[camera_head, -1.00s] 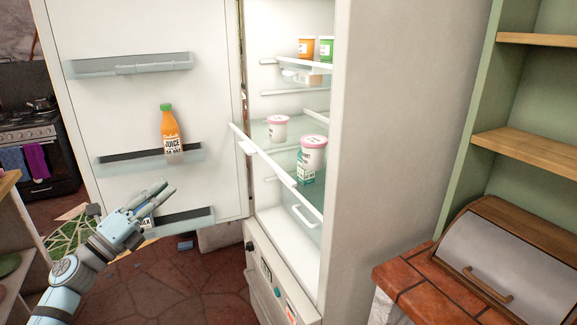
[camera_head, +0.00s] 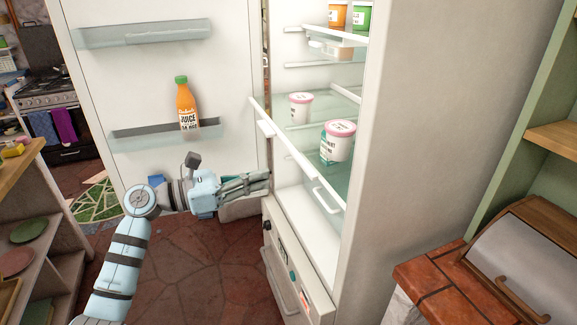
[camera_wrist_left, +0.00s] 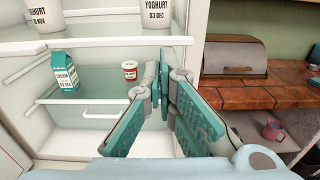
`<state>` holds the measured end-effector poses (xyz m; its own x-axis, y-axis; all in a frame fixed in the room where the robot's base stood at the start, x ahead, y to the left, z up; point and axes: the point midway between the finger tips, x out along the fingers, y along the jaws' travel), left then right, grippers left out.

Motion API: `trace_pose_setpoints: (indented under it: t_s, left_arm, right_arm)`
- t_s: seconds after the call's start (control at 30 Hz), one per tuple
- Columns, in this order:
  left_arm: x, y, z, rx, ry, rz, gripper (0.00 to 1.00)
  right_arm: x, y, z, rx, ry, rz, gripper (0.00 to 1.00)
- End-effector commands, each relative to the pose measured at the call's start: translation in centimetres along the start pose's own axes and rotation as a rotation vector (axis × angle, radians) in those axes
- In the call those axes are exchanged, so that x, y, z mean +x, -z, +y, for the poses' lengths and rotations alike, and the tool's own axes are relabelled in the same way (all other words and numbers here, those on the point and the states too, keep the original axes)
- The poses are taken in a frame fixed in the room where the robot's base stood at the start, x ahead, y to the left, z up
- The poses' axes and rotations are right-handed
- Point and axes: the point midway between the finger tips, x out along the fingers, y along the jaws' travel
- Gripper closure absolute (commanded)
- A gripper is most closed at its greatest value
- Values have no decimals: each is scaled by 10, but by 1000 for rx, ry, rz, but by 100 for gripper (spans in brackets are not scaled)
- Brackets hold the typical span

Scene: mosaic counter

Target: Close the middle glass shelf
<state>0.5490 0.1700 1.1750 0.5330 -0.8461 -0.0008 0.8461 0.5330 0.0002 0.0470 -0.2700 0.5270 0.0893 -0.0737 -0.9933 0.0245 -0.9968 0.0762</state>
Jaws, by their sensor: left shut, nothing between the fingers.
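The middle glass shelf (camera_head: 289,146) is pulled out of the open fridge, its white front rail sticking out past the fridge body. Two pink-lidded yoghurt cups (camera_head: 338,141) stand on it. In the left wrist view its rail (camera_wrist_left: 110,42) crosses near the top, with the cups cut off above. My left gripper (camera_head: 267,178) is shut and empty, pointing right, lower than the rail and left of the fridge opening. In the left wrist view the shut gripper (camera_wrist_left: 164,72) appears below the rail; I see no contact. My right gripper is not in view.
The open fridge door (camera_head: 180,85) stands at left, with a juice bottle (camera_head: 186,102) in its rack. Below the middle shelf are a carton (camera_wrist_left: 64,72) and a red cup (camera_wrist_left: 130,70). A brick counter with a bread box (camera_head: 530,255) stands at right.

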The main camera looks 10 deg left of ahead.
Motion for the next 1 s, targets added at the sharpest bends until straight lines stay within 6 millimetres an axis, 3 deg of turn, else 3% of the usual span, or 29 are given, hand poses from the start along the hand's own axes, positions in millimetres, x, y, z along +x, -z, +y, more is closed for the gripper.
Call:
trace_pose_setpoints:
  t_s: [0.2, 0.4, 1.0]
  left_arm:
    - [45, -3, 0, -3, 1, -2, 100]
    - [70, -1, 0, -2, 1, 0, 100]
    - [74, 1, 3, -1, -14, 1, 100]
  right_arm:
    - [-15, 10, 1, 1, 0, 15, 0]
    - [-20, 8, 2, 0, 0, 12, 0]
    - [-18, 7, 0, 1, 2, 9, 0]
